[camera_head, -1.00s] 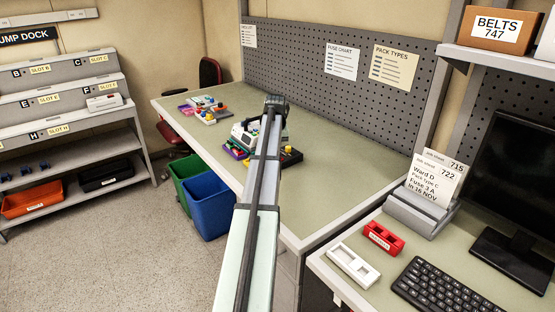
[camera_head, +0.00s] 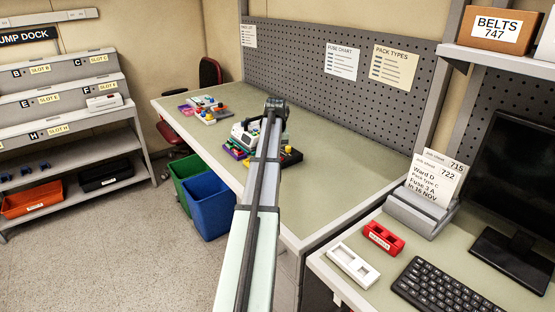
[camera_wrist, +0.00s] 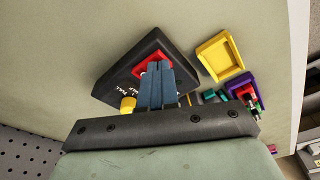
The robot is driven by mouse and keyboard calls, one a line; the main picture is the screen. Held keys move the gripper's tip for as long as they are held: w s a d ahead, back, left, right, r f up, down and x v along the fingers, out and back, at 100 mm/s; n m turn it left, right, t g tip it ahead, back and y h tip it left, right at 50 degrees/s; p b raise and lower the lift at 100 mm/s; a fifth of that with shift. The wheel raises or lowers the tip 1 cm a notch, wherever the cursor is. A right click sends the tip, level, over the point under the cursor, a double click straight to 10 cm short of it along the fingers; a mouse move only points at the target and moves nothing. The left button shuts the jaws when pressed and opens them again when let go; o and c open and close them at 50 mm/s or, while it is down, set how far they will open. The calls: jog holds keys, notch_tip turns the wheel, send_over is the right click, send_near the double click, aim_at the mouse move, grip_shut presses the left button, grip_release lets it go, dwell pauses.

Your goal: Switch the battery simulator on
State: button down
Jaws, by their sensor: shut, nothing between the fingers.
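The black box (camera_wrist: 122,72), apparently the battery simulator, lies on the bench with white lettering, a yellow knob (camera_wrist: 128,104) and a red switch part (camera_wrist: 140,66). My gripper (camera_wrist: 158,68) is shut and empty. In the wrist view its blue-grey fingertips overlap the red part and hide much of it; I cannot tell whether they touch it or how the switch is set. In the head view the black box (camera_head: 293,158) shows just right of my arm, which hides the fingers there.
A yellow tray (camera_wrist: 220,56) and a purple tray (camera_wrist: 240,86) lie beside the box. A pale device (camera_head: 243,131) stands left of my arm. More coloured parts (camera_head: 205,112) lie farther back. The bench's front right (camera_head: 320,200) is clear.

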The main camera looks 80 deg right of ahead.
dwell(0.3)
notch_tip(320, 180, up, 7)
dwell(1.0)
jog(key=shift+f, duration=0.1)
